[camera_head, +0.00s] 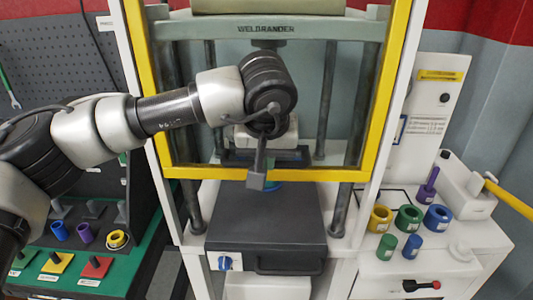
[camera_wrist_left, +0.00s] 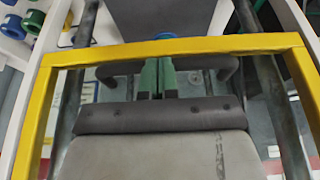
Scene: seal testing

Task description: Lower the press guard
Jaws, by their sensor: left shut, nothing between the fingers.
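The press guard (camera_head: 262,174) is a yellow frame at the front of the press, with its bottom bar above the dark press bed (camera_head: 262,222). In the left wrist view the guard's yellow bar (camera_wrist_left: 110,53) crosses the upper part of the picture. My left gripper (camera_head: 257,182) is shut and empty at the middle of that bottom bar, seemingly in front of it. Its close-set fingers show in the left wrist view (camera_wrist_left: 157,78), right by the bar; I cannot tell whether they touch it. My right gripper is in neither view.
A green-edged bench (camera_head: 80,288) at left holds small coloured parts. Grey posts (camera_head: 345,190) flank the press.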

